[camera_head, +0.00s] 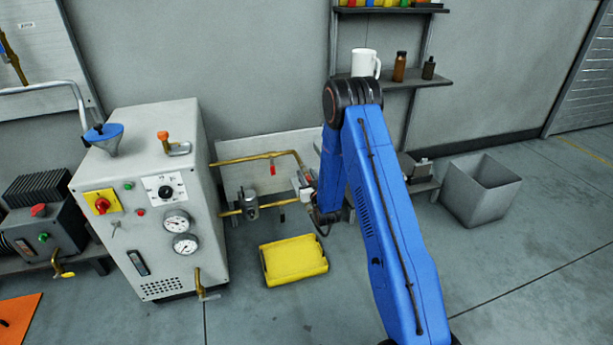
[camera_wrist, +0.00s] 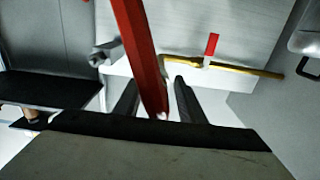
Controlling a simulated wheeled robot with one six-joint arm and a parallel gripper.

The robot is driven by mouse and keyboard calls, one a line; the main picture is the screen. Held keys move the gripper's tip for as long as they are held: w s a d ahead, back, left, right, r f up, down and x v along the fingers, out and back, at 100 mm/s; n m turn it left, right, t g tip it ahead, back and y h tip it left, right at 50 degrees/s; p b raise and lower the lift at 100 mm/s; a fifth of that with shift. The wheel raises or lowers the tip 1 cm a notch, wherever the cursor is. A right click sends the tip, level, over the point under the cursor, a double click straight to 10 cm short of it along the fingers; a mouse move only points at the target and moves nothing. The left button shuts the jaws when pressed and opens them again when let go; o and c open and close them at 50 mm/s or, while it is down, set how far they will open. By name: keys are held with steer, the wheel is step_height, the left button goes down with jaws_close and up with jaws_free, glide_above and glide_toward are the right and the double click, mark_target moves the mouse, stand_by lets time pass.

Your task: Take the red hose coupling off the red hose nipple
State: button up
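My gripper (camera_head: 305,188) is at the wall panel beside the brass pipes, partly behind my blue arm. In the wrist view its two dark fingers (camera_wrist: 155,88) stand apart. A long red bar (camera_wrist: 138,50) reaches from the top edge down to between them, with gaps visible on both sides. A small red part (camera_head: 312,177) shows beside the gripper in the head view. I cannot tell whether either is the red hose coupling. The red nipple cannot be made out.
A brass pipe (camera_head: 252,158) with a red handle (camera_head: 272,167) runs along the panel; the handle also shows in the wrist view (camera_wrist: 212,45). A yellow tray (camera_head: 293,262) lies below. The grey machine (camera_head: 160,225) stands left, an open grey bin (camera_head: 482,195) right.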

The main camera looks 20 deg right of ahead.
stand_by(0.8)
jaws_close()
steer(key=shift+s, duration=3)
